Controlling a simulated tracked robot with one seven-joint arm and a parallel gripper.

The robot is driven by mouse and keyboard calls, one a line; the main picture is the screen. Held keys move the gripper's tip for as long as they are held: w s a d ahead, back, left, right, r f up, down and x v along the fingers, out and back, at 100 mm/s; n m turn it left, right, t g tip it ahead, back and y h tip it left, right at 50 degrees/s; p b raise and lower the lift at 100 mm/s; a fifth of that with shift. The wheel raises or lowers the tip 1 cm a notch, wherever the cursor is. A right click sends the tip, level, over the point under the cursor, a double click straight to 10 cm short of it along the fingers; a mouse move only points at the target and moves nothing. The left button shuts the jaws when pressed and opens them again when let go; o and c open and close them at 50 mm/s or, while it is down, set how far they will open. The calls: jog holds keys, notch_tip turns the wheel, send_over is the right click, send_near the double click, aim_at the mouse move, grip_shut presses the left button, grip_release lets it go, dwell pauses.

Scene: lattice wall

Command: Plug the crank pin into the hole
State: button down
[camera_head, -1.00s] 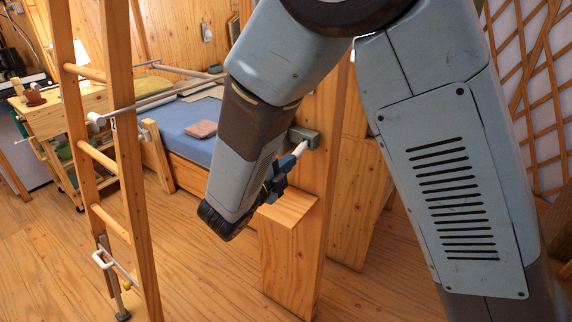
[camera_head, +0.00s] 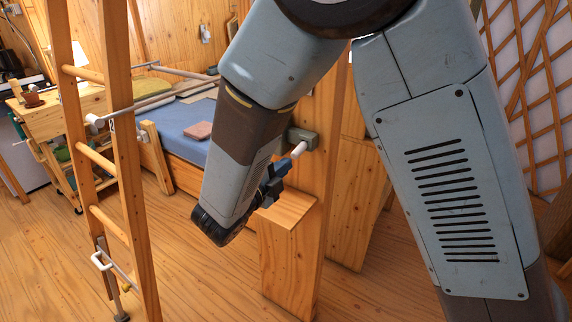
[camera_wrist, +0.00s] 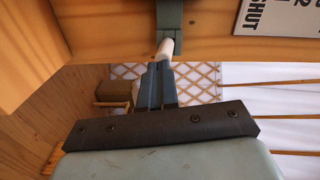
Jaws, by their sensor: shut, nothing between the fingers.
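A short white pin (camera_head: 300,147) sticks out of a grey block (camera_head: 303,138) on the wooden post (camera_head: 321,190). In the wrist view the white pin (camera_wrist: 166,46) lies just past my fingertips, below the grey-green block (camera_wrist: 169,16). I take it for the crank pin, though I cannot be sure. My gripper (camera_head: 290,160) is shut and empty, pointing up at the pin's near end; its fingertips also show in the wrist view (camera_wrist: 163,67). I cannot tell whether they touch the pin. No hole is clearly visible.
A wooden ladder (camera_head: 133,170) stands at the left, with a blue bed (camera_head: 183,118) behind it. A wooden step (camera_head: 283,213) juts from the post under my gripper. A lettered sign (camera_wrist: 277,17) is beside the block. Floor is open at lower left.

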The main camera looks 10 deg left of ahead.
jog(key=v, duration=1.5)
jog(key=w+d+r+m+g+h, duration=0.1)
jog(key=w+d+r+m+g, duration=0.2)
jog(key=d+m, duration=0.55)
jog(key=w+d+r+m+g+h, duration=0.1)
jog(key=w+d+r+m+g, duration=0.1)
jog(key=d+m+g, duration=0.6)
jog(key=w+d+r+m+g+h, duration=0.1)
jog(key=w+d+r+m, duration=0.15)
jog(key=d+m, duration=0.6)
jog(key=s+d+r+m+y, duration=0.3)
jog(key=d+m, duration=0.6)
jog(key=m, duration=0.4)
jog(key=s+d+r+m+t+y, duration=0.1)
jog(key=s+d+r+m+y, duration=0.2)
jog(key=m, duration=1)
jog(key=s+d+y, duration=0.2)
jog(key=d+y, duration=0.1)
jog(key=d, duration=0.2)
jog(key=shift+d+r+y, duration=0.2)
jog(key=shift+d+y, duration=0.2)
